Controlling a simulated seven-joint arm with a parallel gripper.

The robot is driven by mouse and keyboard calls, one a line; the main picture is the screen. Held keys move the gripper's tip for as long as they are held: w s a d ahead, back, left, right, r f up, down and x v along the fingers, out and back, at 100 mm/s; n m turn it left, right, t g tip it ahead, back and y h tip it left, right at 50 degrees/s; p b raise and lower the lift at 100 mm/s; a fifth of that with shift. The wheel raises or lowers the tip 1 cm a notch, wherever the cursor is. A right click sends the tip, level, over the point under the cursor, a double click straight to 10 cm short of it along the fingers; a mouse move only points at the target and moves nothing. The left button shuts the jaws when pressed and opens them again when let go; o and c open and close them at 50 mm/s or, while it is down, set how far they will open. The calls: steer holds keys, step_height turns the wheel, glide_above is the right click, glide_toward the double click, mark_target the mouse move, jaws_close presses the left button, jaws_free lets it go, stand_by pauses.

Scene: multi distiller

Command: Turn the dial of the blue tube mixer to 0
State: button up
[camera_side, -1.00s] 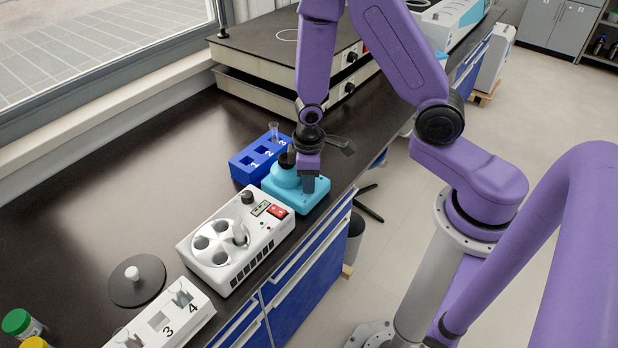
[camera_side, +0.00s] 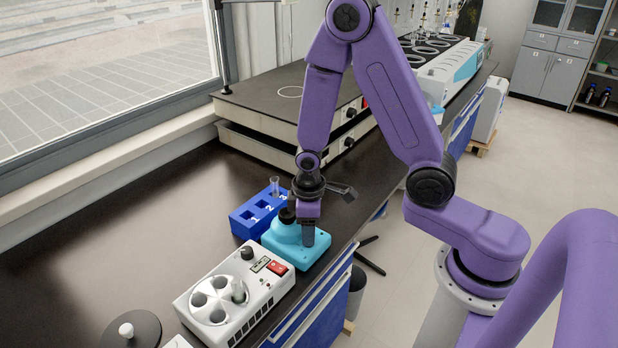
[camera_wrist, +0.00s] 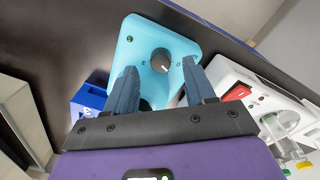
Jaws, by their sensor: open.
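The blue tube mixer (camera_side: 283,243) is a light-blue box with a dark round cup on top, standing on the black bench. In the wrist view the mixer (camera_wrist: 135,35) shows its dark dial (camera_wrist: 160,61), with a pale mark pointing toward the lower right. The printing around the dial is too small to read. My gripper (camera_side: 309,238) points down at the mixer's front part. In the wrist view my gripper (camera_wrist: 159,66) is open, one finger on each side of the dial; I cannot tell whether they touch it. The dial is hidden in the side view.
A white centrifuge-like device (camera_side: 236,290) with a red switch stands close in front of the mixer. A dark blue rack (camera_side: 243,224) stands just behind it. Hotplates (camera_side: 262,120) stand farther back. Bench at left is clear.

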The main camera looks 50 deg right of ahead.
step_height(320, 180, up, 15)
steer(key=shift+s+a, duration=0.25)
steer(key=shift+a, duration=0.05)
stand_by(0.4)
steer(key=shift+f, duration=0.1)
steer(key=f+m, duration=0.1)
steer(key=f, duration=0.4)
steer(key=f+m, duration=0.2)
steer(key=f, duration=0.4)
steer(key=f+m, duration=0.1)
steer(key=f, duration=0.5)
steer(key=shift+w+d+f, duration=0.2)
steer(key=shift+w+d, duration=0.05)
steer(key=shift+w, duration=0.15)
stand_by(0.4)
